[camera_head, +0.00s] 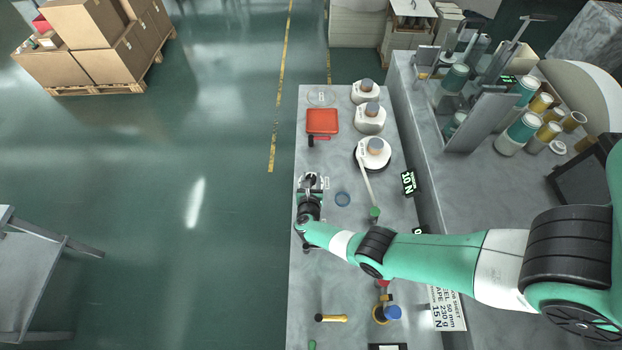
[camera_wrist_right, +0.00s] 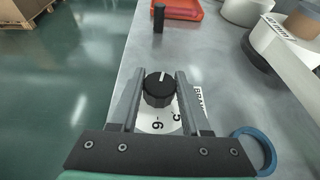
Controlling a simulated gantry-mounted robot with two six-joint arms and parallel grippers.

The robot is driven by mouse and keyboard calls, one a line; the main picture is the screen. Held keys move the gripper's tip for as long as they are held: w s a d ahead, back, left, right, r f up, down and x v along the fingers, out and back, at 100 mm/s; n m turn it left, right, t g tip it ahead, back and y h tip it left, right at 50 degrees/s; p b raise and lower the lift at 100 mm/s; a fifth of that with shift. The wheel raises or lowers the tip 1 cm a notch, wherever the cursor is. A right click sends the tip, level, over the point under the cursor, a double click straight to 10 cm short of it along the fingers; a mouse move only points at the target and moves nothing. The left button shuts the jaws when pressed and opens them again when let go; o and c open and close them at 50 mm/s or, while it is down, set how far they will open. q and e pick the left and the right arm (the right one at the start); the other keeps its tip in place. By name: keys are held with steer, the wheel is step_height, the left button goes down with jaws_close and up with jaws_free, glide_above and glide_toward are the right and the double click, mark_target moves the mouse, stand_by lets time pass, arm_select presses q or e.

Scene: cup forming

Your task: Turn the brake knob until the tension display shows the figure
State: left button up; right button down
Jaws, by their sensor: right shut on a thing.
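The brake knob (camera_wrist_right: 159,90) is black and ribbed with a white pointer line, on a white dial (camera_wrist_right: 158,122) with figures partly showing, in the right wrist view. My right gripper (camera_wrist_right: 160,84) has its fingers on both sides of the knob and is shut on it. In the head view this gripper (camera_head: 311,184) is at the table's left edge and largely hides the knob. The tension display (camera_head: 408,183) reads 10 N, right of the gripper. A white sheet (camera_head: 447,309) at lower right includes the line 15 N. My left gripper is not in view.
A yellow-handled tool (camera_head: 331,318) lies toward the front.

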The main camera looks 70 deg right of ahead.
steer(key=shift+r, duration=0.1)
steer(key=shift+c, duration=1.9)
jaws_free()
steer(key=p+v, duration=0.5)
steer(key=v, duration=0.5)
steer(key=shift+a, duration=0.25)
steer(key=shift+s+a+r, duration=0.2)
steer(key=shift+s+a, duration=0.1)
steer(key=shift+a, duration=0.15)
